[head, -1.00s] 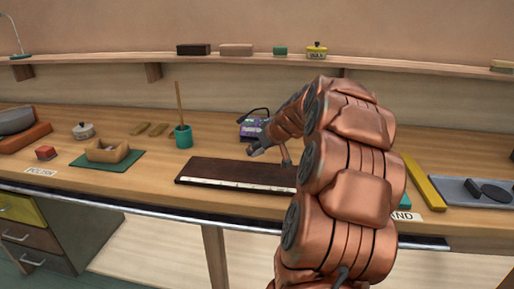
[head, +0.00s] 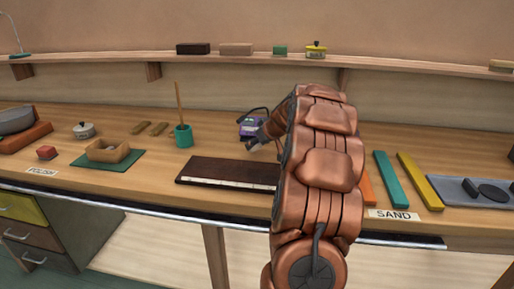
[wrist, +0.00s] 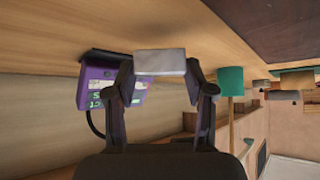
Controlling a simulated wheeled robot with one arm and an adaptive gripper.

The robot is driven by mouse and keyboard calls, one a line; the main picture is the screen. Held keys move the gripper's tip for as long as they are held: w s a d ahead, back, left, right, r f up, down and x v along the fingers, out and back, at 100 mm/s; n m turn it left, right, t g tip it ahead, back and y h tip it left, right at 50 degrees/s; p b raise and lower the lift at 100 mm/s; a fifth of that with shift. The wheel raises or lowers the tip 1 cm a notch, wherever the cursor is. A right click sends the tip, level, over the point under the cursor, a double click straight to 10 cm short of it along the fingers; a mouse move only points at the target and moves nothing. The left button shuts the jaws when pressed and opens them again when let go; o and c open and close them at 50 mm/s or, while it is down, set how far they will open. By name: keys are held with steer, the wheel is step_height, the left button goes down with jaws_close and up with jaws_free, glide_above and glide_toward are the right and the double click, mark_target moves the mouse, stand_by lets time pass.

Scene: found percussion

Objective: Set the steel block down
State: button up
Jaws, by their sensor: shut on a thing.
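The steel block (wrist: 160,62) is a pale grey metal block, held between the two fingertips of my gripper (wrist: 161,76) in the wrist view. My gripper (head: 254,143) is shut on it. In the head view the gripper is above the bench, behind the dark wooden board (head: 222,170) and in front of the purple device (head: 250,128). I cannot make out the block in the head view. Whether it touches the bench is unclear.
The purple device (wrist: 97,90) with its cable is close beside the gripper. A teal cup (head: 183,136) with a stick stands to the left. Orange, teal (head: 391,179) and yellow (head: 419,181) strips lie right of my arm. Bare bench (head: 222,145) shows between cup and gripper.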

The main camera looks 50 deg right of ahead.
steer(key=shift+f, duration=0.9)
steer(key=shift+f, duration=0.2)
steer(key=o, duration=1.5)
steer(key=shift+r, duration=0.1)
steer(key=shift+r, duration=0.2)
steer(key=shift+b+v, duration=0.7)
steer(key=shift+v, duration=5.25)
steer(key=shift+s+f, duration=0.1)
